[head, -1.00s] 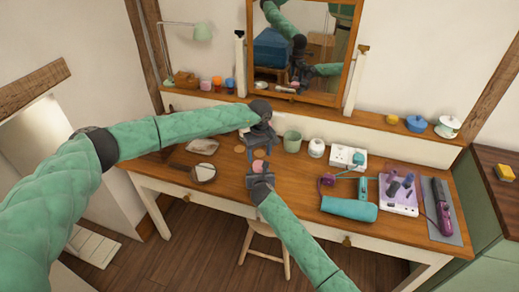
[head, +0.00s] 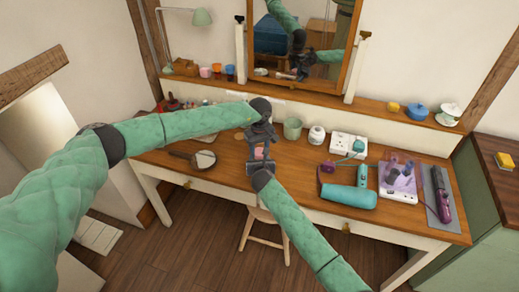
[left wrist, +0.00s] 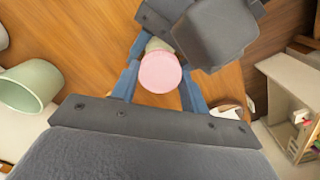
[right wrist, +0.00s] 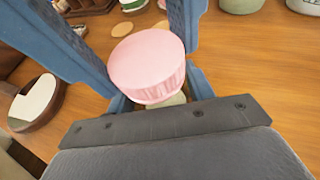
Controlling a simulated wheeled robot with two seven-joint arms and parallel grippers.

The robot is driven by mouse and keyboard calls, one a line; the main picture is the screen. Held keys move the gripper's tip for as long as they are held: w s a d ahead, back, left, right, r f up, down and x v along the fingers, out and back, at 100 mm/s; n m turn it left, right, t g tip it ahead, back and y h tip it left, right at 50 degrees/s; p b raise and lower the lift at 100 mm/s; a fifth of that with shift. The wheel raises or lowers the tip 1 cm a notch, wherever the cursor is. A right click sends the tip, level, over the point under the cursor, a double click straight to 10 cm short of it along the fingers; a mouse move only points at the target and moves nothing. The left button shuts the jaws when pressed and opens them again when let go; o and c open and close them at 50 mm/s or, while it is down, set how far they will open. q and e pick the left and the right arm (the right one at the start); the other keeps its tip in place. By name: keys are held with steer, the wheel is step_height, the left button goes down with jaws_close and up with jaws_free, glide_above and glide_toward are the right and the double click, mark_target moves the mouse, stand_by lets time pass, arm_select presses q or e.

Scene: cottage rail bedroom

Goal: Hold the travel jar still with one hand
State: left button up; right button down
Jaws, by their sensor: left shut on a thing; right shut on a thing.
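The travel jar has a pink round lid and a pale body. It shows small in the head view (head: 260,153), between my two grippers and over the dressing table (head: 300,172). My left gripper (head: 261,138) comes in from the far side. In the left wrist view the pink lid (left wrist: 160,73) sits between its blue fingers. My right gripper (head: 259,160) comes from the near side. In the right wrist view the lid (right wrist: 147,64) and pale body lie between its fingers. Both are shut on the jar; which part each grips is partly hidden.
A green cup (head: 293,128), a white pot (head: 317,134) and a socket block (head: 348,145) stand right of the grippers. A teal dryer (head: 348,196) lies near the front edge. A hand mirror (head: 204,160) lies left. The mirror frame (head: 352,50) stands behind.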

arm_select(q)
steer(key=shift+d+r+n, duration=0.1)
steer(key=shift+n, duration=1.6)
steer(key=o, duration=1)
steer(key=shift+o, duration=0.4)
steer(key=shift+r, duration=2.35)
steer(key=shift+c, duration=0.4)
step_height(320, 180, up, 3)
steer(key=m, duration=0.3)
steer(key=shift+f, duration=3.9)
